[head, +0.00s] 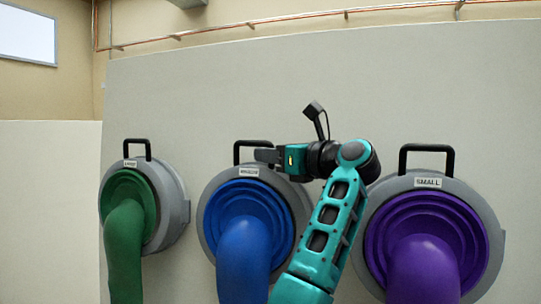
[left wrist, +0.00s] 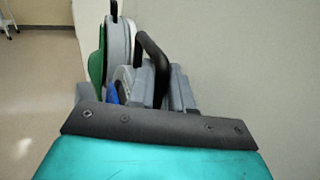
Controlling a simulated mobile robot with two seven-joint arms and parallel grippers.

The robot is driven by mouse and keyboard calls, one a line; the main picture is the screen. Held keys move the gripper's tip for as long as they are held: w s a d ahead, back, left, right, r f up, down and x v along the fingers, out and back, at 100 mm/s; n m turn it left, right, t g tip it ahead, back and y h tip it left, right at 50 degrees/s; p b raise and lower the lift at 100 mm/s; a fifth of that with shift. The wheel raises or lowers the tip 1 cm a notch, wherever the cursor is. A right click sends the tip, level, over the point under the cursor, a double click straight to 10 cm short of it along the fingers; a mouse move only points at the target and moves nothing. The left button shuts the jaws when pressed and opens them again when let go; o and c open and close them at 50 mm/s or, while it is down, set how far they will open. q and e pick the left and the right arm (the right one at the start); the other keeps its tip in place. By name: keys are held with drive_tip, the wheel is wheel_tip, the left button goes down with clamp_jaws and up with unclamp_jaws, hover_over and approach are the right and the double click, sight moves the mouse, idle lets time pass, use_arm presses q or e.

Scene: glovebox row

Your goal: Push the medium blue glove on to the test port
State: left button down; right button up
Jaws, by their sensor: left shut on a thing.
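The blue glove (head: 245,232) hangs from a grey ring (head: 210,236) in the middle of the row, with a small label that seems to read MEDIUM. A black loop handle (head: 237,152) stands on top of the ring. My left gripper (head: 268,156) comes in from the right at the handle's height and is shut on the handle. In the left wrist view the handle (left wrist: 153,58) rises between the grey fingers (left wrist: 160,86), with a sliver of blue glove (left wrist: 112,94) below. I cannot tell which part is the test port, or any gap behind the ring. My right gripper is not in view.
A green glove (head: 124,245) on a grey ring is at the left, and a purple glove (head: 424,262) on a ring labelled SMALL is at the right. Both rings have black handles. The pale panel (head: 230,80) behind is bare above them. My left forearm passes between blue and purple.

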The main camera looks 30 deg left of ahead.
use_arm(q)
drive_tip(key=shift+r, duration=0.25)
drive_tip(key=shift+s, duration=0.2)
drive_tip(key=shift+s+b, duration=0.1)
drive_tip(key=shift+b, duration=0.2)
drive_tip(key=shift+s+d+r, duration=0.15)
drive_tip(key=shift+s+d, duration=0.1)
drive_tip(key=shift+s, duration=0.4)
drive_tip(key=shift+s+b, duration=0.15)
drive_tip(key=shift+b, duration=0.25)
drive_tip(key=shift+s, duration=0.1)
drive_tip(key=shift+s+d+r+b, duration=0.1)
drive_tip(key=shift+s+d+b, duration=0.1)
drive_tip(key=shift+s+b, duration=0.4)
drive_tip(key=shift+s+d+b, duration=0.2)
drive_tip(key=shift+s, duration=0.7)
drive_tip(key=shift+s+d+r+b, duration=0.15)
drive_tip(key=shift+s+b, duration=0.2)
drive_tip(key=shift+s, duration=0.35)
